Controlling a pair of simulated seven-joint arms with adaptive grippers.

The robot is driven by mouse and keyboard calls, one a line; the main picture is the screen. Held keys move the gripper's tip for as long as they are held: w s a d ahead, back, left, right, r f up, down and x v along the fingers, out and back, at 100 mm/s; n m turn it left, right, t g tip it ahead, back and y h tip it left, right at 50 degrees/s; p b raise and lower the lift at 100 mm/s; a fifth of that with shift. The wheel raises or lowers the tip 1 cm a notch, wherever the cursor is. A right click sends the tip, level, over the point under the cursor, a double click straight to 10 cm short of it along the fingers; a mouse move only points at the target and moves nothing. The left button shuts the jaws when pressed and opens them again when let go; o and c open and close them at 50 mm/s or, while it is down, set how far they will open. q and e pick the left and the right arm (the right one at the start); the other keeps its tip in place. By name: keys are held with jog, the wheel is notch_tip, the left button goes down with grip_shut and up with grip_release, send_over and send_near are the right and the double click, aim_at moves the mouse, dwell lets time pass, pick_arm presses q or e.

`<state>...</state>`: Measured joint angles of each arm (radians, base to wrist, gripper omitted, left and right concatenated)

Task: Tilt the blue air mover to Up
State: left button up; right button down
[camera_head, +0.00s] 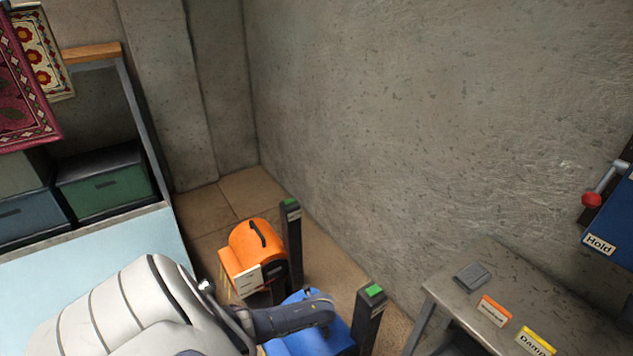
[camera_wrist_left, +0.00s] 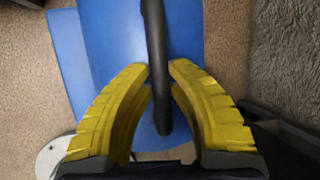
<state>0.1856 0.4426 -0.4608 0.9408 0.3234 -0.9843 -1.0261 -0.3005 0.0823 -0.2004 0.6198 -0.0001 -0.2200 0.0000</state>
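The blue air mover (camera_head: 340,333) stands on the floor at the bottom centre of the head view, partly covered by my left arm. In the left wrist view its blue body (camera_wrist_left: 110,25) fills the upper middle, with a black bar handle (camera_wrist_left: 153,30) running down it. My left gripper's yellow fingers (camera_wrist_left: 160,68) lie on both sides of this handle, their tips close against it; it looks shut on the handle. In the head view my arm hides the fingertips. My right gripper is in neither view.
An orange air mover (camera_head: 255,245) stands just behind the blue one. Dark posts with green tops (camera_head: 290,240) (camera_head: 370,315) stand beside the movers, near the wall. A grey table (camera_head: 450,285) with labelled tags is at the right. Shelves with bins (camera_head: 105,185) are at the left.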

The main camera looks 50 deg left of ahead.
pick_arm(q)
grip_shut()
jog(key=w, duration=0.3)
jog(key=w+d, duration=0.1)
jog(key=shift+w+f, duration=0.25)
jog(key=shift+w, duration=0.05)
jog(key=shift+w+d+f, duration=0.1)
jog(key=shift+w+f, duration=0.05)
jog(key=shift+w, duration=0.5)
jog(key=shift+w+f, duration=0.15)
jog(key=shift+w, duration=0.6)
jog(key=shift+o, duration=2)
grip_release()
jog(key=shift+o, duration=1)
